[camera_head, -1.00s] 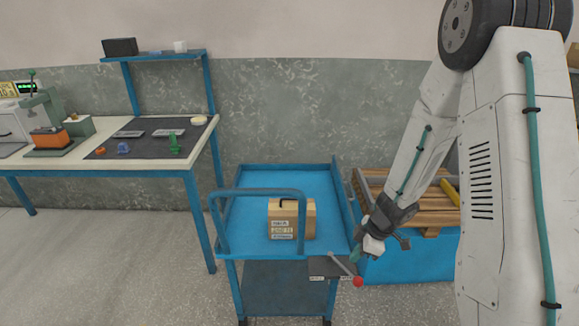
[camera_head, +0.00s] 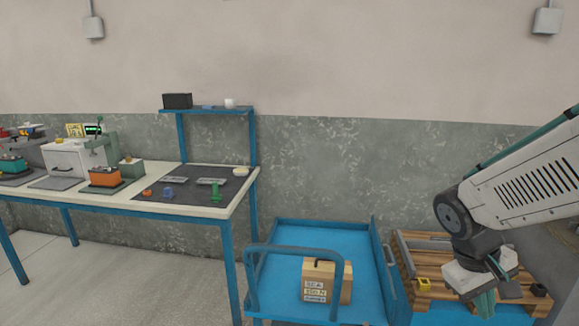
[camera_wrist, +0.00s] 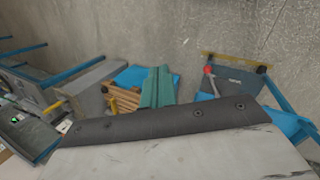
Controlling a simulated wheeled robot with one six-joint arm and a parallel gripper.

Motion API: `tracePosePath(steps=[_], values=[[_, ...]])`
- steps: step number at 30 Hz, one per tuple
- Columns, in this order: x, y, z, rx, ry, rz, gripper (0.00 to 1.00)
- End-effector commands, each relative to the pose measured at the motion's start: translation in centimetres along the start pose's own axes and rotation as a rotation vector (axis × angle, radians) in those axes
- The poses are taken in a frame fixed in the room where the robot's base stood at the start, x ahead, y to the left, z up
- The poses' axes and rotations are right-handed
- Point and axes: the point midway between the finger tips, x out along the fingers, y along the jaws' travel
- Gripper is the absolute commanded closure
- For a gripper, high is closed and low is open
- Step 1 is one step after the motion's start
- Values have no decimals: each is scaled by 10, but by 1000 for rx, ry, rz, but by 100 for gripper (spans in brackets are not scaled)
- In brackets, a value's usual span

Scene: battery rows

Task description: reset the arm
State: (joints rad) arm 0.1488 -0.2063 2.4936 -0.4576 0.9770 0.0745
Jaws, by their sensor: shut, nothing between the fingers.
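My gripper (camera_head: 485,303) is at the lower right of the head view, with its teal fingers pointing down in front of the wooden pallet (camera_head: 520,273). It is shut and empty. The white arm reaches it from the right edge of the picture. In the wrist view my gripper's teal fingers (camera_wrist: 157,88) stand together at the middle, above the dark edge of the wrist. The fingers hide part of what lies behind them.
A blue cart (camera_head: 366,262) carrying a cardboard box (camera_head: 347,282) stands left of my gripper. A workbench (camera_head: 238,196) with tools is at the left. In the wrist view a red-knobbed lever (camera_wrist: 213,82) shows right of the fingers. Bare floor (camera_head: 160,285) lies before the bench.

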Motion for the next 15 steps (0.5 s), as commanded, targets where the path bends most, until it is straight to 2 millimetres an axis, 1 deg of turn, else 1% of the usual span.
tracePosePath(steps=[1,3,6,9,12,15], values=[[-16,-12,16,28,4,-48,100],[-36,-31,37,57,3,-128,100],[-62,-57,63,80,27,-237,100],[-84,-76,82,94,79,-321,100],[-100,-85,91,98,152,-358,100],[-109,-85,97,91,209,-355,100]])
